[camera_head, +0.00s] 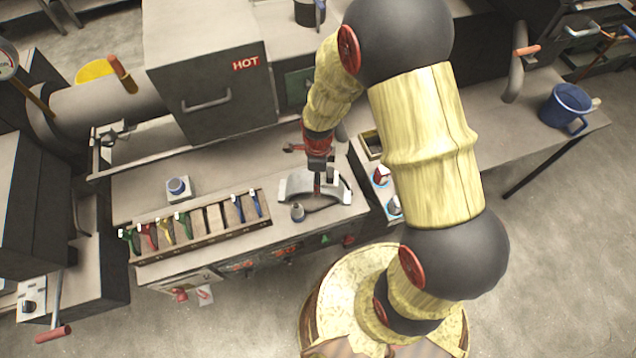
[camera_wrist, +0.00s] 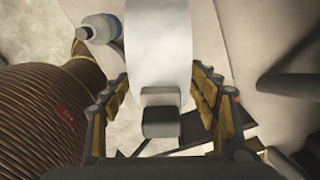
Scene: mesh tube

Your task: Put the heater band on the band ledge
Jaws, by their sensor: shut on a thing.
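The heater band appears to be the pale grey curved band (camera_head: 296,186) at the right end of the front bench. In the wrist view it is a broad pale strip (camera_wrist: 160,45) with a dark block (camera_wrist: 161,122) on its near end. My gripper (camera_head: 319,168) points down at the band in the head view. In the wrist view my gripper (camera_wrist: 162,105) has its fingers on either side of the block, shut on the band. The head view does not show clearly whether the band touches the surface below. I cannot pick out the band ledge with certainty.
A rack (camera_head: 195,232) with several coloured-handled tools lies left of the band. A large box marked HOT (camera_head: 205,85) rises behind. A blue mug (camera_head: 566,106) stands far right.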

